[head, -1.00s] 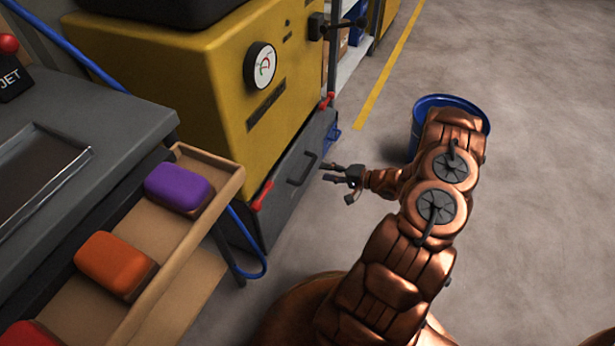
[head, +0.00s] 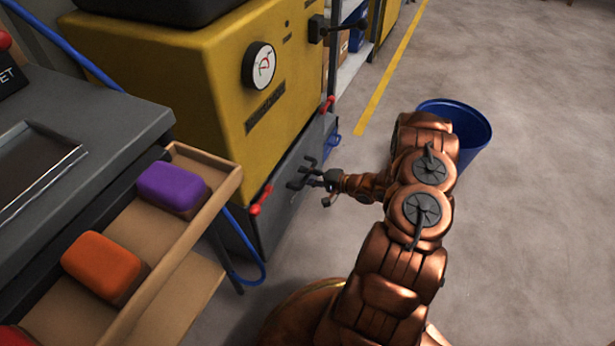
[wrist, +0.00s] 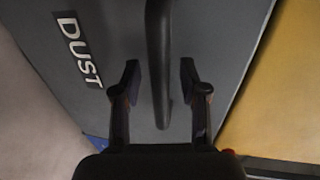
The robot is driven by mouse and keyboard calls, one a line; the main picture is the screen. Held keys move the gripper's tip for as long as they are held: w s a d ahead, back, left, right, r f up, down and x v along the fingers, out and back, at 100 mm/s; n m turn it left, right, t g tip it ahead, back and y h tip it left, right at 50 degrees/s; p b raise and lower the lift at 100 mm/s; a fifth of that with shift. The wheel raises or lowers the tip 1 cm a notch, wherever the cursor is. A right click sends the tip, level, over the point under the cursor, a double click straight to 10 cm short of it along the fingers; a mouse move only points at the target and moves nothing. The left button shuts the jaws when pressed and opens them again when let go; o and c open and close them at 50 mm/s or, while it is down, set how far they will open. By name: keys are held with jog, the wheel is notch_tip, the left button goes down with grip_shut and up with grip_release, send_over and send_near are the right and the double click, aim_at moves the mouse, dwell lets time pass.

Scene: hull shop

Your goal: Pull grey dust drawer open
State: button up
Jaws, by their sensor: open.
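The grey dust drawer (head: 285,178) is set low in the yellow machine and looks closed. In the wrist view its grey front (wrist: 110,40) fills most of the picture, with a "DUST" label at the left. Its dark bar handle (wrist: 159,60) runs down the middle of that view. My gripper (head: 300,172) is in front of the drawer in the head view and partly covers the handle. In the wrist view my gripper (wrist: 160,85) is open, with one finger on each side of the handle's end and gaps showing on both sides.
Red clamps (head: 261,200) sit at the drawer's edges. A wooden tray with purple (head: 172,188) and orange (head: 103,262) blocks juts out at the left. A blue bin (head: 470,130) stands behind my arm. The floor (head: 530,240) at the right is clear.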

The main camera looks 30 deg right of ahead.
grip_shut()
dwell(0.3)
dwell(0.4)
